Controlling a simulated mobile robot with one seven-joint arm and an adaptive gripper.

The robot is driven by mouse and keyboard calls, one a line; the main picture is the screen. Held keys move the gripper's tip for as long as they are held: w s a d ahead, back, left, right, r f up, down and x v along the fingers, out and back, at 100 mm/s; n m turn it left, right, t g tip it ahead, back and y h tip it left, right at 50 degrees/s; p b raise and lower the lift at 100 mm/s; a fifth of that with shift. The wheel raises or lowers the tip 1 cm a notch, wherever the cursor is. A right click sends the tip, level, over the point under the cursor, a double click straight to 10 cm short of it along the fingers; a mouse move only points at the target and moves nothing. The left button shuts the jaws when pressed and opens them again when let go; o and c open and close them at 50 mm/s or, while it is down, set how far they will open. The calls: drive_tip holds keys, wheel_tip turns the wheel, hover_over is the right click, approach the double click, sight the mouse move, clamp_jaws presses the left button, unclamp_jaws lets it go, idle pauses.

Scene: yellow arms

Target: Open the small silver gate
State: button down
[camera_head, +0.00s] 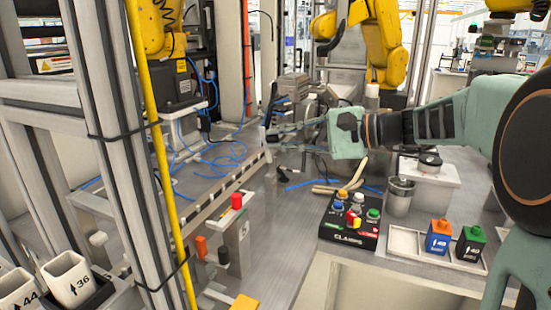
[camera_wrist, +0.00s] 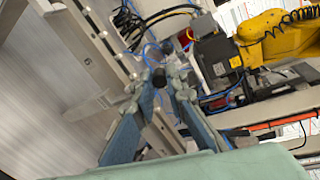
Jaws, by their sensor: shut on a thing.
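My gripper (camera_head: 276,132) reaches left from the pale green arm toward the silver frame of the machine cell. In the wrist view its two blue-grey fingers (camera_wrist: 161,88) close around a small dark handle (camera_wrist: 158,76). In the head view a narrow dark upright piece (camera_head: 269,104) stands at the fingertips; the contact there is small and partly hidden. The dark handle appears to belong to the small silver gate, but I cannot make out the gate's full outline in either view.
A silver rail (camera_head: 213,201) with slots runs along the left. A black button box (camera_head: 349,222), a metal cup (camera_head: 400,195) and a light tray (camera_head: 405,241) with orange and green-topped blocks sit on the bench at right. Yellow robot arms (camera_head: 385,40) stand behind.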

drive_tip(key=y+b, duration=0.1)
drive_tip(key=b, duration=0.1)
drive_tip(key=d+f+t+y+b, duration=0.1)
drive_tip(key=b, duration=0.1)
drive_tip(key=shift+s+d+y+b, duration=0.1)
drive_tip(key=shift+s+y+b, duration=0.1)
drive_tip(key=shift+y+b, duration=0.15)
drive_tip(key=shift+b, duration=0.3)
drive_tip(key=c, duration=1.9)
unclamp_jaws()
drive_tip(key=shift+c, duration=0.2)
drive_tip(key=shift+d, duration=0.1)
drive_tip(key=v, duration=1.2)
